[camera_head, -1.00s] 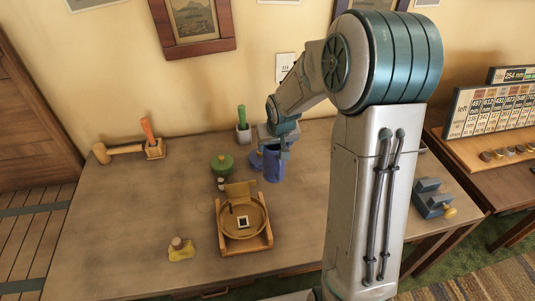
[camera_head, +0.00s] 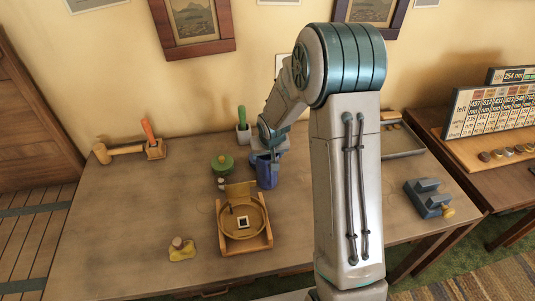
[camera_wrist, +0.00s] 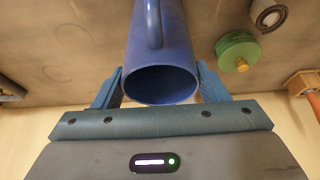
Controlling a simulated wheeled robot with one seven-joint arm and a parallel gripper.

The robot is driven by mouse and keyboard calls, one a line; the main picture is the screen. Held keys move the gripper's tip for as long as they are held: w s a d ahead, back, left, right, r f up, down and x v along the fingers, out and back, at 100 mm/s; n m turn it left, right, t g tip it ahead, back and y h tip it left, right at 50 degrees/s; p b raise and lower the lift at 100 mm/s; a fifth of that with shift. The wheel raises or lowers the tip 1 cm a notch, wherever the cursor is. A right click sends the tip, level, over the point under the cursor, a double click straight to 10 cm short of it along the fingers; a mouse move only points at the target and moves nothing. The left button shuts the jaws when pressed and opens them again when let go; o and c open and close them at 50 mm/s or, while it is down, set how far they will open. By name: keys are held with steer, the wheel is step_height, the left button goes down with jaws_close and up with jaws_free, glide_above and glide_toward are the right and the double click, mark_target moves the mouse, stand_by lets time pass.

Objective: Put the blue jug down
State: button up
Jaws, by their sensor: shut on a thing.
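The blue jug (camera_head: 267,173) is upright near the back middle of the table (camera_head: 120,225), right of a green lidded pot (camera_head: 222,164). My gripper (camera_head: 270,154) is at the jug's top, shut on it. In the wrist view the jug (camera_wrist: 162,60) sits between my two fingers (camera_wrist: 160,87), its open mouth towards the camera and its handle on the far side. Whether its base touches the table cannot be told.
A yellow object (camera_head: 181,250) lies front left. A blue-grey block device (camera_head: 428,198) is right. The left table is mostly bare.

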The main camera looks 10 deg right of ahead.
steer(key=o, duration=1.5)
steer(key=shift+f, duration=0.15)
steer(key=o, duration=0.4)
steer(key=shift+r, duration=0.2)
